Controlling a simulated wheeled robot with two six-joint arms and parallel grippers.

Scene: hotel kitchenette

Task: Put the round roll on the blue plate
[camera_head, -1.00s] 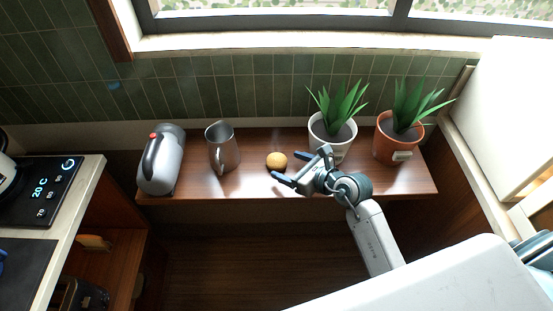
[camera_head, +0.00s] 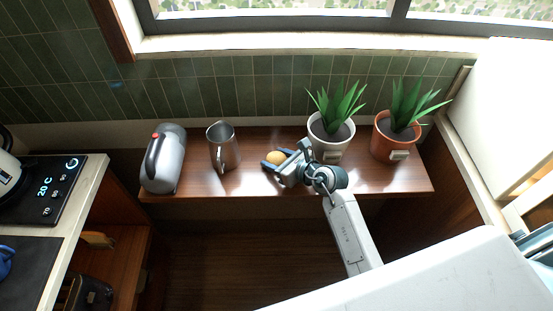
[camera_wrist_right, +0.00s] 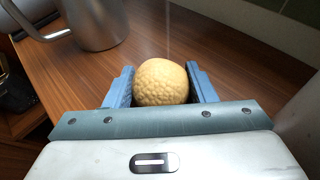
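The round roll (camera_head: 275,157) is a small tan ball on the brown wooden shelf, with a bumpy surface. It also shows in the right wrist view (camera_wrist_right: 161,82), between the two blue fingers of my right gripper (camera_wrist_right: 160,70). My right gripper (camera_head: 274,159) is open around the roll, with narrow gaps at its sides. The roll rests on the wood. My left gripper is not in view. No blue plate can be made out for certain; bluish edges (camera_head: 540,242) show at the far right, cut off by the frame.
A white-potted plant (camera_head: 330,140) and an orange-potted plant (camera_head: 396,138) stand to the right. A counter with a cooktop (camera_head: 62,185) is at left. The shelf's front edge is close.

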